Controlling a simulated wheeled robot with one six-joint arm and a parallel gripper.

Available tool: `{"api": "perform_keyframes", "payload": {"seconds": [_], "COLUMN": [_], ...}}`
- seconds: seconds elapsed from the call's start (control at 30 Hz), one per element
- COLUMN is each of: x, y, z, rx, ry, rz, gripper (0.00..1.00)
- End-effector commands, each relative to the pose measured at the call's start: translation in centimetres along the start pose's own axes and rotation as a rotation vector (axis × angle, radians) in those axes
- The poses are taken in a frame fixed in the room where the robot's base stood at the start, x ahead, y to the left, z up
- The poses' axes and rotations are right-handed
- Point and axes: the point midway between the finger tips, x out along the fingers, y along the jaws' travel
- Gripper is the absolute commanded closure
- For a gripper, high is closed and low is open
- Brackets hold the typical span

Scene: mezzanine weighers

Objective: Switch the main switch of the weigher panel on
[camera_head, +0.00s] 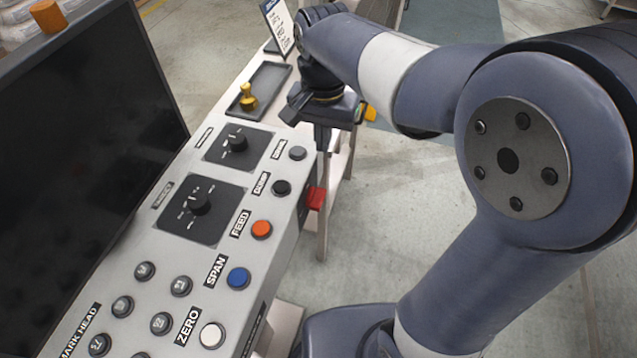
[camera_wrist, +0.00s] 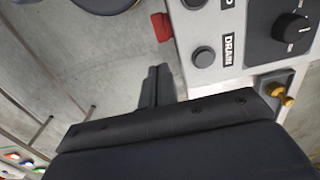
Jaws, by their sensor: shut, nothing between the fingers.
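The weigher panel (camera_head: 275,165) is a sloped grey console with labelled buttons and two black rotary knobs, one farther back (camera_head: 237,142) and one nearer (camera_head: 198,203). A red block-like part (camera_head: 316,198) sticks out from its right side edge. It also shows in the wrist view (camera_wrist: 161,27). Which of these is the main switch I cannot read. My gripper (camera_head: 322,148) points down beside the panel's far right edge, beyond the red part and apart from it. Its fingers (camera_wrist: 156,84) are shut and empty in the wrist view.
FEED (camera_head: 261,229), SPAN (camera_head: 238,278) and ZERO (camera_head: 212,335) buttons line the near panel. A dark tray (camera_head: 270,78) with a brass-coloured weight (camera_head: 247,97) lies behind. A dark screen (camera_head: 85,130) stands left. Floor right of the panel is open beneath my arm.

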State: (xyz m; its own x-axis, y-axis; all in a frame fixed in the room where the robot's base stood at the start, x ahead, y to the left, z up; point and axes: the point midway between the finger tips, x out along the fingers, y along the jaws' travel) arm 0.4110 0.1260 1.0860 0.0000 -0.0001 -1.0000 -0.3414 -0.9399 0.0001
Motion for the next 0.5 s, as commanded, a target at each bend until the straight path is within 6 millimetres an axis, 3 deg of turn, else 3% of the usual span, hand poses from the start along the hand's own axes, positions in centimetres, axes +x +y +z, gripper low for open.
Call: {"api": "perform_keyframes", "payload": {"seconds": [0.27,0.5], "x": [1.2,5.9], "y": [0.0,0.1], "z": [0.0,0.1], "rx": [0.0,0.0], "ry": [-0.003,-0.005], "rz": [0.002,0.004], "gripper": [1.0,1.0]}}
